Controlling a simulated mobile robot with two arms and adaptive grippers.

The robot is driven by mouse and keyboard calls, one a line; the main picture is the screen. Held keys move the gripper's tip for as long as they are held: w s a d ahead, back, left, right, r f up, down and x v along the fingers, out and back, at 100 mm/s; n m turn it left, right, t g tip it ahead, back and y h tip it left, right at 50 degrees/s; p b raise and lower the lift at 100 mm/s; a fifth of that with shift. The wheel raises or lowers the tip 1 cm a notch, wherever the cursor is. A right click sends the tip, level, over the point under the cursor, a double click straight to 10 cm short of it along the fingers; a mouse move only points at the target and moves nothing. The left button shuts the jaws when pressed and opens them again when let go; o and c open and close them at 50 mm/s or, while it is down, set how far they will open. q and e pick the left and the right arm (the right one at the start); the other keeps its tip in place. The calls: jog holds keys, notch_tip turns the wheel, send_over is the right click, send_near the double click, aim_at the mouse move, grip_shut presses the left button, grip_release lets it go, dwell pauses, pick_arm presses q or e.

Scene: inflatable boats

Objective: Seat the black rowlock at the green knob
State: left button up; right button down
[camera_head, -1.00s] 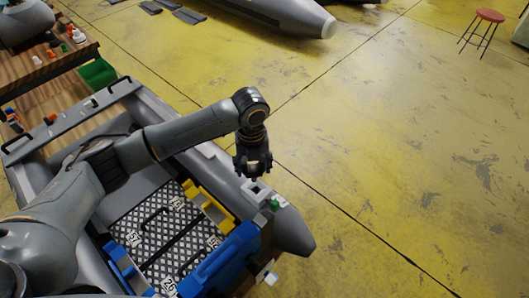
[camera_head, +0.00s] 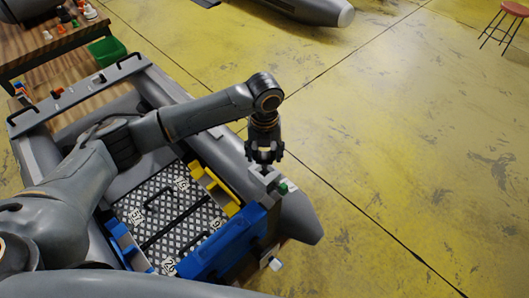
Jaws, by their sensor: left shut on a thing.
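The green knob (camera_head: 283,188) sits on a pale grey mount (camera_head: 262,182) on the right-hand tube of the grey inflatable boat (camera_head: 298,220). My left gripper (camera_head: 264,158) points down just above this mount, slightly left of and behind the knob. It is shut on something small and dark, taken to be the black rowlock. The fingers mostly hide it, and I cannot tell whether it touches the mount. My right gripper is not in view.
Inside the boat are a checkered floor plate with numbered marks, yellow bins (camera_head: 215,187) and a blue bin (camera_head: 228,245). A wooden bench with small parts and a green bin (camera_head: 107,51) stand at upper left. A red stool (camera_head: 505,22) is far right. Open yellow floor lies right.

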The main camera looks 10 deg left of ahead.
aim_at(265, 156)
pick_arm(q)
jog(key=shift+f, duration=0.1)
dwell(0.6)
jog(key=shift+f+b, duration=0.35)
jog(key=shift+f, duration=1.15)
jog(key=shift+f, duration=1.35)
dwell(0.9)
jog(key=o, duration=1.3)
jog(key=shift+c, duration=0.2)
jog(key=shift+r, duration=0.1)
